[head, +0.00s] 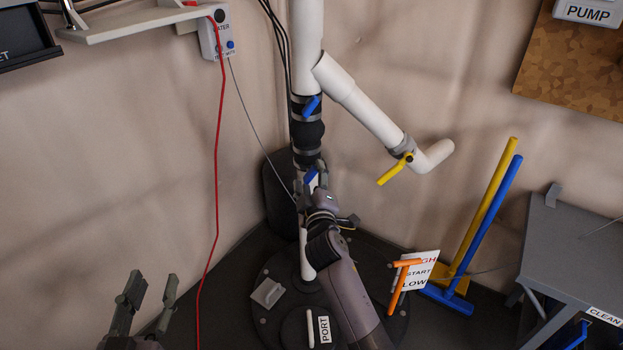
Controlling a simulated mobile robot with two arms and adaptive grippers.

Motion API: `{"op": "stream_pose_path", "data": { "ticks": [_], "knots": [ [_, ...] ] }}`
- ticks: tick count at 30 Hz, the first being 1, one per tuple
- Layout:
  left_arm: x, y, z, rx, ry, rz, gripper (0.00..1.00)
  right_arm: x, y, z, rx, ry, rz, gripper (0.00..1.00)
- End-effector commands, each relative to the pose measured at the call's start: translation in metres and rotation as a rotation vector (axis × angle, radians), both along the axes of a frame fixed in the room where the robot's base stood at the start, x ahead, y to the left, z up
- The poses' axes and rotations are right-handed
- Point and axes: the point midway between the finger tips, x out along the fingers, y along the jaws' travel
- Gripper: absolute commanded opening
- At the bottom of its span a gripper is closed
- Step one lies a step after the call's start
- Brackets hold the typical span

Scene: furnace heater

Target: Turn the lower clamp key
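The lower clamp key (310,175) is a small blue lever on the lower dark clamp of the white vertical pipe. My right gripper (311,184) is at this key, with its fingers around or right beside it. The gripper partly hides the key and clamp, and I cannot tell whether the fingers are closed on it. A second blue key, the upper one (311,106), sits on the clamp above and is tilted. My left gripper (150,288) is at the bottom left, open and empty, away from the pipe.
A white side pipe (360,106) with a yellow handle (395,171) branches right. A red cable (216,160) hangs at left. An orange handle (403,280) stands by the HIGH/START/LOW sign (418,270). Yellow and blue tools (487,205) lean beside a grey table (580,240).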

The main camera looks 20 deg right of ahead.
Motion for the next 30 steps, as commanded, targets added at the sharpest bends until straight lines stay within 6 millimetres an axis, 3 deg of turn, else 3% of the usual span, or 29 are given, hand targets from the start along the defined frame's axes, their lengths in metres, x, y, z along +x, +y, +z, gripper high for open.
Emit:
{"op": "stream_pose_path", "data": {
  "ticks": [9,14,24,30],
  "knots": [
    [0.0,0.001,-0.001,0.0,0.001,0.002,0.37,0.0,0.0,0.001,0.0,-0.002,0.0,0.6],
    [0.0,0.001,-0.001,0.0,0.001,0.001,0.37,-0.011,0.002,0.0,0.0,-0.001,0.0,0.6],
    [0.0,0.0,0.0,0.0,0.001,0.001,0.37,-0.078,0.014,0.0,0.002,0.0,0.001,0.6],
    [0.0,0.0,0.0,0.0,0.001,0.001,0.37,-0.107,0.019,0.0,0.001,0.0,0.0,0.6]
  ]
}}
